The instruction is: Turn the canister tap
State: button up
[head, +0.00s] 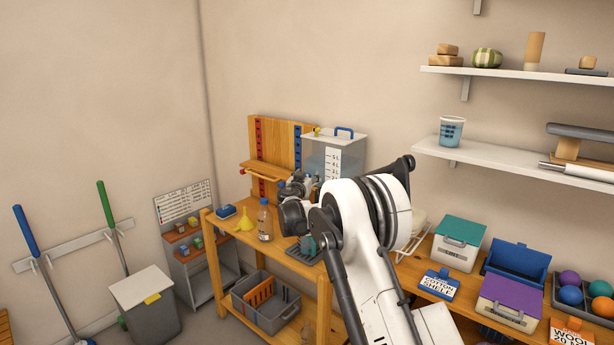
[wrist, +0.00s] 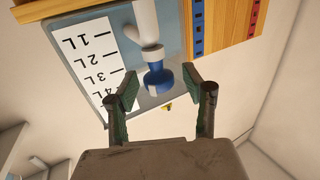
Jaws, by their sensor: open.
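The canister (head: 348,157) stands on the wooden bench in the head view, clear-walled with a litre scale and a blue lid handle. In the wrist view the canister (wrist: 66,12) appears upside down, with its scale at the left. Its tap (wrist: 158,78) has a white body and a blue knob. My gripper (wrist: 163,88) is open and empty; the blue knob shows between its two fingers, with a gap on both sides. I cannot tell how deep the knob sits between them. In the head view my gripper (head: 301,184) is in front of the canister and the tap is hidden.
A wooden rack (head: 284,150) with red and blue strips stands beside the canister. A clear bottle (head: 265,222) and a yellow funnel (head: 245,222) stand on the bench at the left. Wall shelves (head: 520,158) hang at the right, above a bench with boxes.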

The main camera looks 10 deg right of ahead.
grip_shut()
jog(key=shift+f+n+y+b, duration=0.1)
jog(key=shift+n+y+b, duration=0.2)
jog(key=shift+y+b, duration=0.15)
jog(key=shift+d+t+y, duration=0.1)
jog(key=shift+t+y, duration=0.2)
jog(key=shift+y, duration=0.05)
jog(key=n+t+y+b, duration=0.1)
jog(key=n+y+b, duration=0.2)
jog(key=y, duration=0.1)
jog(key=shift+n+y, duration=0.3)
jog(key=shift+y, duration=0.1)
jog(key=shift+n+g+y+b, duration=0.2)
jog(key=shift+n+y+b, duration=0.3)
jog(key=shift+n+y, duration=0.85)
jog(key=shift+n+g+y+b, duration=0.2)
jog(key=shift+n+y+b, duration=0.4)
jog(key=shift+y, duration=1.35)
jog(key=shift+n, duration=0.25)
